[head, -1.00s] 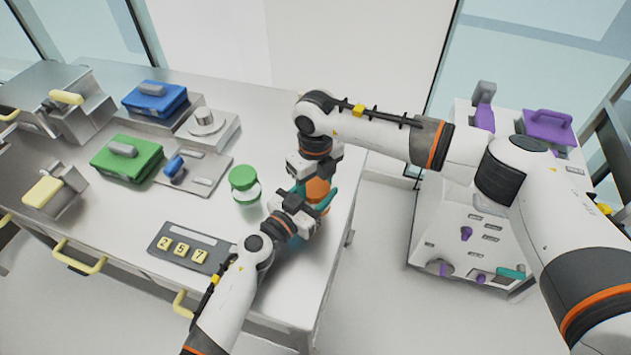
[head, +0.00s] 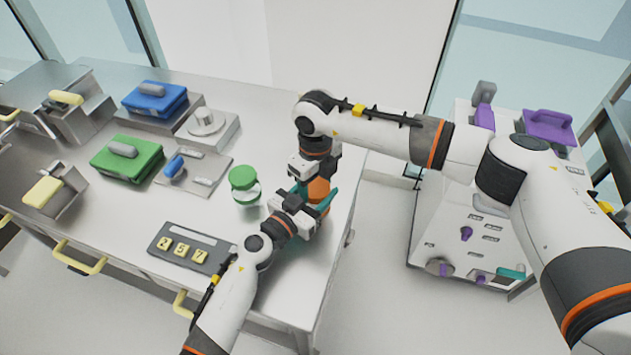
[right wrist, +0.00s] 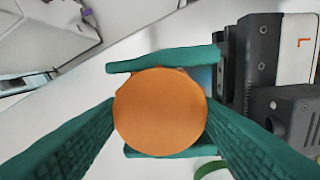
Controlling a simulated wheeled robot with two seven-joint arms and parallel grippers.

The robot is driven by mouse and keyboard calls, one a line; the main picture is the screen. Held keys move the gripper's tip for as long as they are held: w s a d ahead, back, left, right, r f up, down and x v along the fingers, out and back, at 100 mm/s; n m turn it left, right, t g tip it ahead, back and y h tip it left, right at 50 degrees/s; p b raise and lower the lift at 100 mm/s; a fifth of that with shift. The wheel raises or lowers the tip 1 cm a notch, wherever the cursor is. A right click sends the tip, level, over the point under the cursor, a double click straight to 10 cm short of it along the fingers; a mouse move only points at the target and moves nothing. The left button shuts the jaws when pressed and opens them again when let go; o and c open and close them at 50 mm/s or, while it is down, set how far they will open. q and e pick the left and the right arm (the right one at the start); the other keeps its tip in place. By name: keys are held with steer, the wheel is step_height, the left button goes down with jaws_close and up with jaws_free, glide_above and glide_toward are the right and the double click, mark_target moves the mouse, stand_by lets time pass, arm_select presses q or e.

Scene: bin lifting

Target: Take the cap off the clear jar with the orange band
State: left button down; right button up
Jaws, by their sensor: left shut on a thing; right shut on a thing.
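The orange cap (right wrist: 160,112) shows as a round disc in the middle of the right wrist view, with the jar body under it hidden. My right gripper (head: 315,182) points down from above, its teal fingers shut on the cap's two sides. My left gripper (head: 320,206) comes in from the front left and is shut around the jar below the cap. Its teal fingers (right wrist: 165,62) pass above and below the cap in the right wrist view. In the head view the grippers hide most of the jar, and only some orange shows between them.
A second jar with a green lid (head: 243,178) stands just left of the grippers. A panel with number tiles (head: 190,248) lies at the table's front. Green (head: 127,158) and blue (head: 155,99) boxes stand farther left. The table's right edge is close to the grippers.

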arm_select(q)
steer(key=shift+f, duration=0.1)
arm_select(e)
steer(key=o, duration=1.1)
steer(key=shift+r, duration=2.3)
arm_select(q)
steer(key=shift+c, duration=2.1)
jaws_free()
